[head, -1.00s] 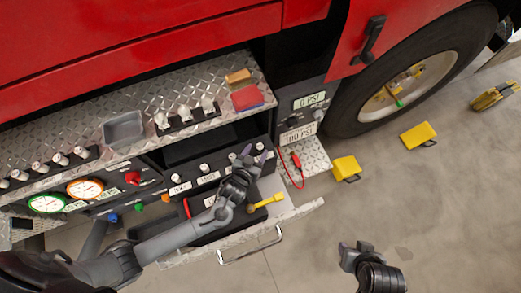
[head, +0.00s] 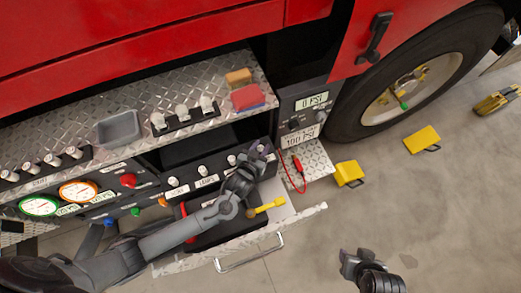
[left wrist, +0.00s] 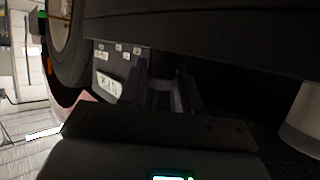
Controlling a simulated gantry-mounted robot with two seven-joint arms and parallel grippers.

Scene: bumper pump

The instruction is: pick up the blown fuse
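My left gripper (head: 257,153) is at the right end of the row of labelled fittings on the truck's panel. In the left wrist view its dark fingers (left wrist: 165,98) stand apart, either side of a dark upright cylinder (left wrist: 160,68). I cannot tell whether they touch it, or whether it is the blown fuse. A pale cylinder (left wrist: 303,120) stands to the right. Pale-topped fittings (head: 203,170) show left of the gripper in the head view; the gripper hides the end of the row. My right gripper (head: 357,258) is open and empty over the floor.
A yellow-handled mallet (head: 267,207) lies in the open drawer (head: 305,212) below my left arm. A red probe with a cable (head: 297,163) is right of the gripper. A grey tray (head: 118,128) and red sponge (head: 247,98) sit on the shelf above. Yellow chocks (head: 422,139) stand on the floor.

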